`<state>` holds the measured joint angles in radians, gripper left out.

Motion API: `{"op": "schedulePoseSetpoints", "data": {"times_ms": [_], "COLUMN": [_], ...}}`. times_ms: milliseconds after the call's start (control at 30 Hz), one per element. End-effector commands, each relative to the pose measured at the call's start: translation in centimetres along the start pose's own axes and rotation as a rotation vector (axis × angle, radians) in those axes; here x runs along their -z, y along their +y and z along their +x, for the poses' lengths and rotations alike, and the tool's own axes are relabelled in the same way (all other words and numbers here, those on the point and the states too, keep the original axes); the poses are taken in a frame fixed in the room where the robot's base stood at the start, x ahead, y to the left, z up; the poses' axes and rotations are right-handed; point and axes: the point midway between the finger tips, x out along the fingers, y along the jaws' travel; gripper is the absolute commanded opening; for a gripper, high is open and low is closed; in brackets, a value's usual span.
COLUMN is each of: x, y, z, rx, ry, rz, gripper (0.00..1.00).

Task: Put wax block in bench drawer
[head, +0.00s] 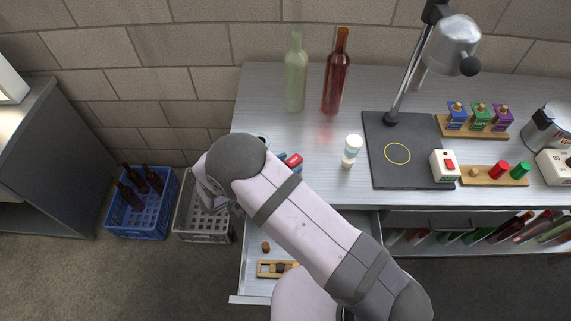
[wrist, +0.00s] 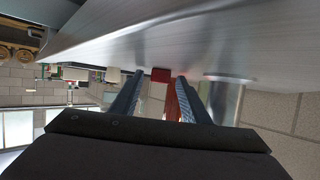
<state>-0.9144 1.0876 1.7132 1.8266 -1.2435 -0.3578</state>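My arm hides most of my gripper in the head view. The bench drawer (head: 249,287) is pulled out below the bench, partly behind my arm.
The drawer holds a small wooden tray (head: 267,270) and a brown piece (head: 265,246). A white bottle (head: 352,150), a green bottle (head: 295,75) and a red-brown bottle (head: 336,75) stand on the bench. Blue (head: 120,225) and grey (head: 190,226) crates stand on the floor at left.

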Motion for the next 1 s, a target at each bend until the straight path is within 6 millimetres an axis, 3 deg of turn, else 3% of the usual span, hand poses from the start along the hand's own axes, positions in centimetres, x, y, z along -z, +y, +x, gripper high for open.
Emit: {"op": "schedulePoseSetpoints", "data": {"times_ms": [467,1000], "x": [0.2,0.1], "y": [-0.1,-0.1], "z": [-0.9,-9.7], "rx": [0.002,0.004], "ry": [0.0,-0.001], "rz": [0.001,0.001], "gripper": [0.41,0.41]}}
